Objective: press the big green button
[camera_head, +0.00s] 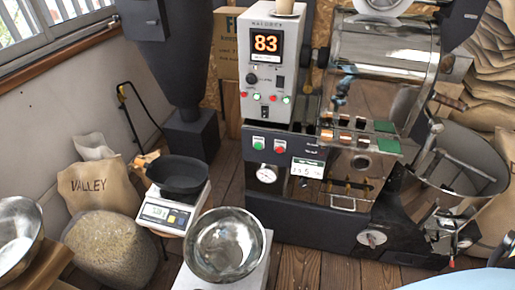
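The green button (258,142) sits on the dark front panel of the roasting machine (300,170), left of a red button (279,147). Both are below the white control box (268,65), whose display reads 83. Nothing covers the green button. I cannot tell from this view whether it is pressed in. Small red and green lamps or buttons also show on the white box. Neither of my grippers shows in the head view.
A scale (170,213) with a black bowl (178,176) and a steel bowl (225,246) stand in front, to the left. A bean sack (105,240) is at the far left. A round cooling bin (465,165) stands right of the machine. Some wooden floor is clear.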

